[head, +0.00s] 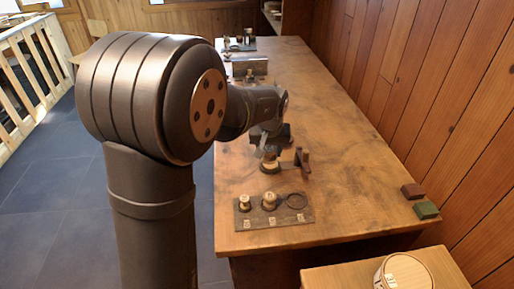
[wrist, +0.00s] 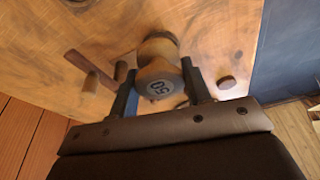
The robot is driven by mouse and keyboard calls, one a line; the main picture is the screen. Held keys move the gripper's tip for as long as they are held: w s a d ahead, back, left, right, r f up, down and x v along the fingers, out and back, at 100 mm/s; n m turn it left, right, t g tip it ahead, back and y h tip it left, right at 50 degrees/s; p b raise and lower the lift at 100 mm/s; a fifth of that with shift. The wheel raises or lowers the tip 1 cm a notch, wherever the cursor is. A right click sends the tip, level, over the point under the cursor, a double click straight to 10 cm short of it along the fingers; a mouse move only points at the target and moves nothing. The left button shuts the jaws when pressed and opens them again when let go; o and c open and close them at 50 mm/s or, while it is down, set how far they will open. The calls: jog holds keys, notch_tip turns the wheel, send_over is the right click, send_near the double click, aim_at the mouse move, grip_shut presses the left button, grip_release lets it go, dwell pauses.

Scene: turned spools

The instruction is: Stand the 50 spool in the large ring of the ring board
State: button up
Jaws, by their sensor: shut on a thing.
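The 50 spool (wrist: 158,75) is pale wood with a dark grey end marked 50 that faces the wrist camera. My gripper (wrist: 160,70) is shut on it, one finger on each side. In the head view the spool (head: 269,165) shows under my gripper (head: 269,148), behind the ring board; whether it touches the table I cannot tell. The dark ring board (head: 258,223) lies near the table's front edge. Its right ring (head: 293,200) is the widest and is empty. One spool (head: 244,202) stands at its left and another spool (head: 269,200) in its middle.
A dark wooden stand (head: 303,160) is close to the right of the held spool. A grey metal box (head: 249,67) is farther back. The table's right middle is clear.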

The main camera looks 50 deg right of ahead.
jog(key=s+a+f, duration=0.2)
jog(key=s, duration=1)
jog(key=shift+s+a+x, duration=0.15)
jog(key=shift+s+x, duration=0.05)
jog(key=shift+x, duration=0.85)
jog(key=shift+s+a+x, duration=0.15)
jog(key=shift+a+x, duration=0.05)
jog(key=shift+x, duration=0.85)
jog(key=shift+s+a+x, duration=0.15)
jog(key=shift+s+x, duration=0.05)
jog(key=shift+x, duration=0.8)
jog(key=shift+f, duration=0.95)
jog(key=o, duration=1)
jog(key=shift+o, duration=0.2)
jog(key=shift+r, duration=0.1)
notch_tip(320, 180, up, 8)
jog(key=shift+r, duration=0.2)
